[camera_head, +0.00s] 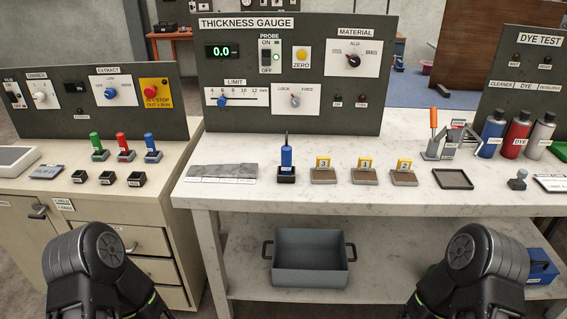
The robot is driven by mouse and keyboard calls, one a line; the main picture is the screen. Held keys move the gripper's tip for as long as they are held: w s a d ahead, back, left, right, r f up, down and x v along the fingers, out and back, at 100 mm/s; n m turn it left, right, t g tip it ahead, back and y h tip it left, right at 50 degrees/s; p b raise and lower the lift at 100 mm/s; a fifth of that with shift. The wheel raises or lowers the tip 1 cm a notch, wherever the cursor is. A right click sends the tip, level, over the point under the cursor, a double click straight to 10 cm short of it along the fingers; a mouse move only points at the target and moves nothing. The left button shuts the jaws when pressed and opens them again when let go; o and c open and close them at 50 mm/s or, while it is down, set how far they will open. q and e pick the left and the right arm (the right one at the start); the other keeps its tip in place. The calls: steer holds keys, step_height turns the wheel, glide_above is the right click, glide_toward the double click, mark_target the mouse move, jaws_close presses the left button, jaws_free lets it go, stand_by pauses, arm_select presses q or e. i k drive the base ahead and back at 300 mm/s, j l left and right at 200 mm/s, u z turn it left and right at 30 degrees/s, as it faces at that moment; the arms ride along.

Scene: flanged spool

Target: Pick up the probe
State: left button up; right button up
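The probe (287,157) appears to be the blue-bodied piece with a thin dark stem on top. It stands upright in a small black holder (286,174) on the white bench, in front of the thickness gauge panel (225,78). My two arms show only as dark rounded links at the bottom left and bottom right. Neither gripper is in view, and nothing is seen touching the probe.
A grey stepped plate (222,171) lies left of the probe; numbered blocks (323,172) stand right of it. A black tray (453,179), a clamp with an orange handle (433,135) and bottles (516,134) are farther right. A grey bin (310,262) sits on the lower shelf.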

mark_target(286, 150)
steer(key=l+u, duration=0.1)
steer(key=u, duration=0.3)
steer(key=l+u, duration=0.1)
steer(key=u, duration=0.3)
steer(key=i+l+u, duration=0.1)
steer(key=u, duration=0.3)
steer(key=l+u, duration=0.1)
steer(key=u, duration=0.3)
steer(key=l+u, duration=0.2)
steer(key=l, duration=0.2)
steer(key=k+l+u, duration=0.2)
steer(key=l, duration=0.15)
steer(key=k+l+u, duration=0.15)
steer(key=l, duration=0.25)
steer(key=k+l+u, duration=0.2)
steer(key=l, duration=0.15)
steer(key=i+l, duration=0.05)
steer(key=i, duration=0.05)
